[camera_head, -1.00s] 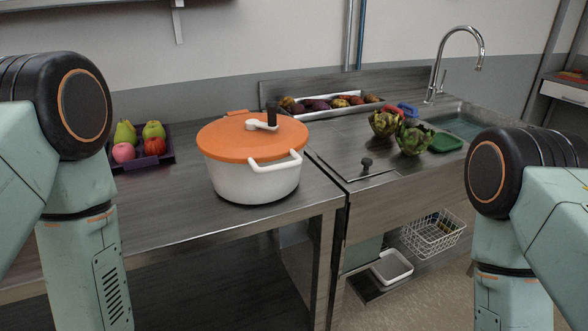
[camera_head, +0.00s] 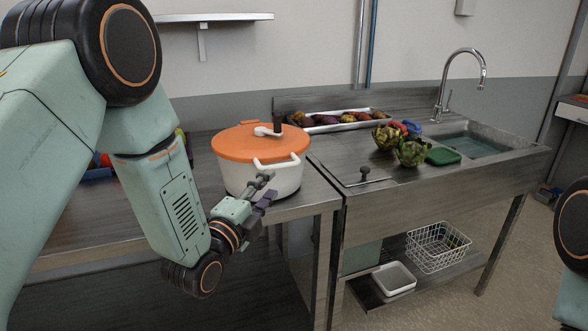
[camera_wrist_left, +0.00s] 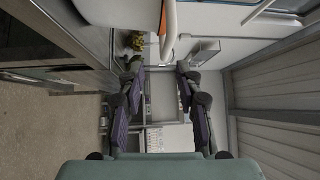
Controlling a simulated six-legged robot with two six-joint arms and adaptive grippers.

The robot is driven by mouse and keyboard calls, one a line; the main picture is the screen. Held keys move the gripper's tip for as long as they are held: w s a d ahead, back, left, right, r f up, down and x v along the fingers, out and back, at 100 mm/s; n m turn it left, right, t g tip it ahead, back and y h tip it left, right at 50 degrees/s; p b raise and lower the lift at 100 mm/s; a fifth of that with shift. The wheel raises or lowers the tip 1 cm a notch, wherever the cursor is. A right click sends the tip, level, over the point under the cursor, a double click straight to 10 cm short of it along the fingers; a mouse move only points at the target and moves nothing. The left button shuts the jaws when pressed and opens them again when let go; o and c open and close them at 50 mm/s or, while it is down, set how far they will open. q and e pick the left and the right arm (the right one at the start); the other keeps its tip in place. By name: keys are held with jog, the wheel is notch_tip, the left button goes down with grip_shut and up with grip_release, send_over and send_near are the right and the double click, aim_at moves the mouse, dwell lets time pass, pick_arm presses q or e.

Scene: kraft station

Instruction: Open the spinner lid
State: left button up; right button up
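The spinner (camera_head: 262,181) is a white pot-shaped bowl with a white side handle, standing on the steel table. Its orange lid (camera_head: 240,146) sits on top, closed, with a black upright knob (camera_head: 278,124) on a white crank. My left gripper (camera_head: 268,187) is in front of the spinner, just below its side handle, and looks open and empty. In the left wrist view the two dark fingers (camera_wrist_left: 160,72) are apart, with a piece of the white handle (camera_wrist_left: 169,30) and an orange edge beyond them. My right gripper is not in view.
Two artichokes (camera_head: 412,152) and a green sponge-like block (camera_head: 443,156) lie by the sink (camera_head: 480,142). A tray of vegetables (camera_head: 345,118) stands at the back. A steel handle-like tool (camera_head: 366,179) lies right of the spinner. A wire basket (camera_head: 437,248) is below.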

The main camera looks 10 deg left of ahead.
aim_at(282, 166)
pick_arm(q)
jog(key=w, duration=0.2)
jog(key=w+d+r+m, duration=0.1)
jog(key=w, duration=0.2)
jog(key=w+m, duration=0.1)
jog(key=w, duration=0.2)
jog(key=shift+d+r, duration=0.15)
jog(key=shift+r, duration=0.2)
jog(key=shift+t, duration=0.3)
jog(key=shift+c, duration=0.4)
grip_shut()
